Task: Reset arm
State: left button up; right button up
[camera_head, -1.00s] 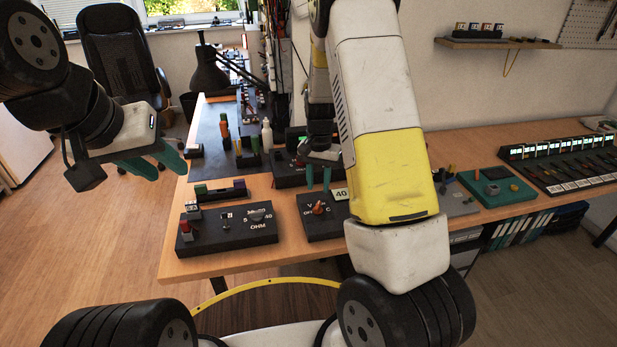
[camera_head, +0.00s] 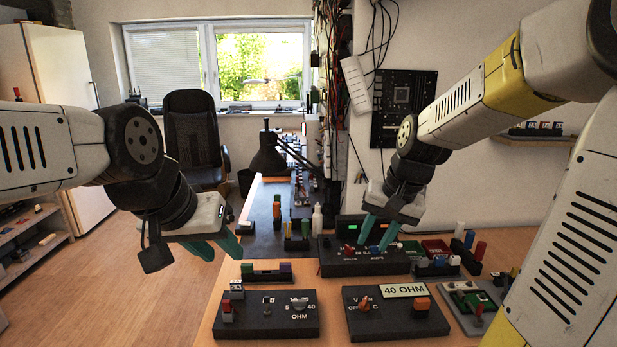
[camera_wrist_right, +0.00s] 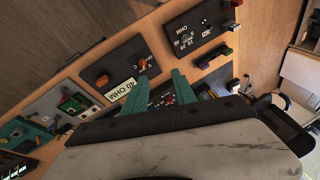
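My left gripper (camera_head: 224,254) hangs in free air left of the table in the head view. Its two teal fingers stand apart with nothing between them. My right gripper (camera_head: 374,245) is over the back part of the table, in front of or above a dark supply box (camera_head: 340,266). Its teal fingers are also apart and empty, and they show in the right wrist view (camera_wrist_right: 158,85). A black meter box with an orange dial (camera_head: 365,303) bears a plate reading 40 OHM (camera_head: 404,290). A black OHM box (camera_head: 262,325) with a dial stands to its left.
The wooden table (camera_head: 208,330) carries a coloured block rack (camera_head: 266,276), a green board (camera_head: 476,301) and red and green trays. A black lamp (camera_head: 267,160) and an office chair (camera_head: 190,130) stand behind. Floor left of the table is clear.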

jog(key=s+r+n+t, duration=0.1)
jog(key=s+r, duration=0.2)
jog(key=s, duration=0.4)
jog(key=s+r+n+t, duration=0.2)
jog(key=s+r, duration=0.1)
jog(key=s, duration=0.3)
jog(key=shift+s+a+r, duration=0.2)
jog(key=shift+s+r, duration=0.2)
